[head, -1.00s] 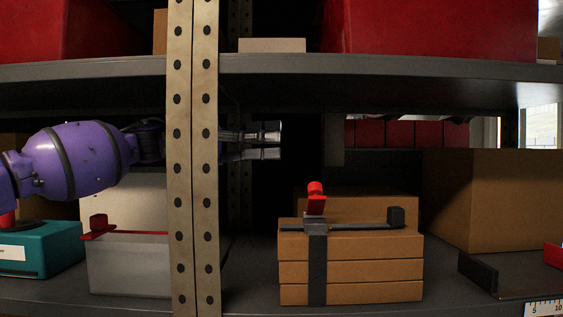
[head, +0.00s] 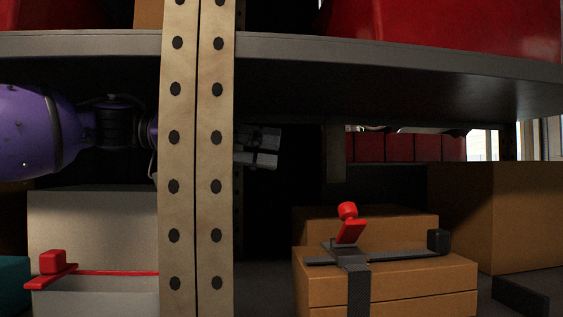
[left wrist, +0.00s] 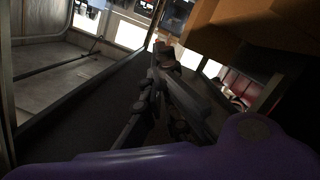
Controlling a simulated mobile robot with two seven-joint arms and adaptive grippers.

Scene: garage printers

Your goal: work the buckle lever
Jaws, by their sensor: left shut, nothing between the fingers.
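The buckle lever (head: 350,230) is red with a round knob on top and tilts up from a dark buckle. The buckle joins a dark strap (head: 357,290) around a stack of brown boxes (head: 420,281). A dark bar with a black end block (head: 438,241) lies across the top box. My left gripper (head: 278,148) is shut and empty, up and to the left of the lever and apart from it. A shelf post hides part of it in the head view. In the left wrist view its dark fingers (left wrist: 165,60) point away from the camera. My right gripper is not in view.
A perforated shelf post (head: 197,220) stands in front of my left arm. A shelf board (head: 300,62) runs overhead. A pale box with a red lever (head: 52,263) is at left, and a large brown box (head: 520,215) at right. Space above the lever is clear.

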